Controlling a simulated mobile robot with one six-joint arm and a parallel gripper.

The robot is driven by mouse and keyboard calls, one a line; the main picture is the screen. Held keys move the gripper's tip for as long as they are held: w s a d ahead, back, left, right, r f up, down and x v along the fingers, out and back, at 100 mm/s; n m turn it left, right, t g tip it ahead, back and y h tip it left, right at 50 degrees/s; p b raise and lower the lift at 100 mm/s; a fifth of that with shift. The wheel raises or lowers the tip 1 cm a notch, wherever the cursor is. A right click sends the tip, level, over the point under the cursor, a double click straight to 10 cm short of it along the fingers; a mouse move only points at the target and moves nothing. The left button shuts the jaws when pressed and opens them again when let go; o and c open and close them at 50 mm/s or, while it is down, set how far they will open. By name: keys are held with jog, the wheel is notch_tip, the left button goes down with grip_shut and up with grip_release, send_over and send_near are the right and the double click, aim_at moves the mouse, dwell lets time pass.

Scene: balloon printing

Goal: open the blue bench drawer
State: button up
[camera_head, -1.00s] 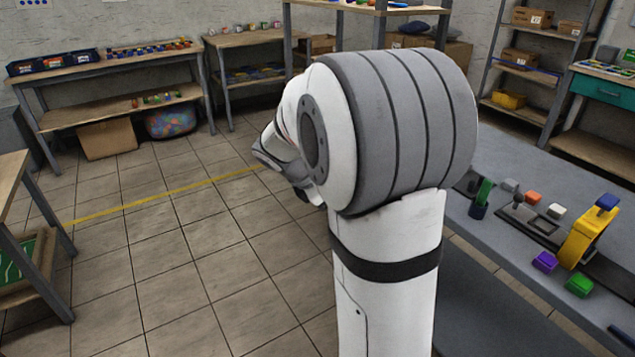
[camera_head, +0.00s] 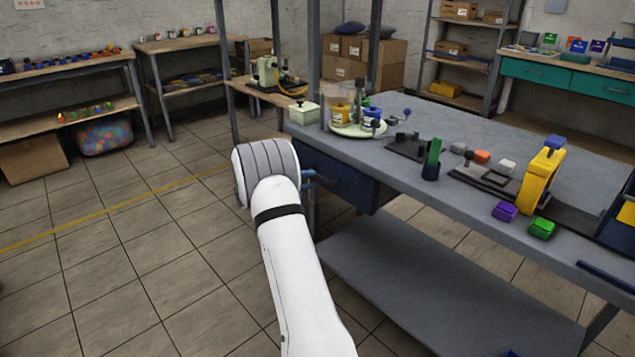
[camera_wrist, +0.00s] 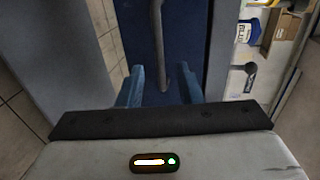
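The blue bench drawer (camera_head: 345,182) sits under the grey bench top at the bench's left end, and its front fills the middle of the wrist view (camera_wrist: 180,25). It looks closed, though my arm hides part of it in the head view. A grey bar handle (camera_wrist: 157,30) runs down the blue front in the wrist view. My gripper (camera_wrist: 162,85) has two blue fingers, spread apart and empty. The handle shows between them, near the fingertips. I cannot tell whether they touch it. In the head view my gripper (camera_head: 314,178) is at the drawer front, partly behind my wrist.
The bench top (camera_head: 400,115) holds a white pot, a round tray with cups, a green piece in a dark holder, a yellow press (camera_head: 540,178) and coloured blocks. A lower shelf (camera_head: 430,285) runs under the bench. Tiled floor to the left is clear.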

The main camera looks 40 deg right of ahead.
aim_at(320, 177)
jog(key=x, duration=0.4)
jog(key=shift+d+f+b, duration=0.1)
jog(key=shift+d+b, duration=0.25)
grip_shut()
dwell(0.4)
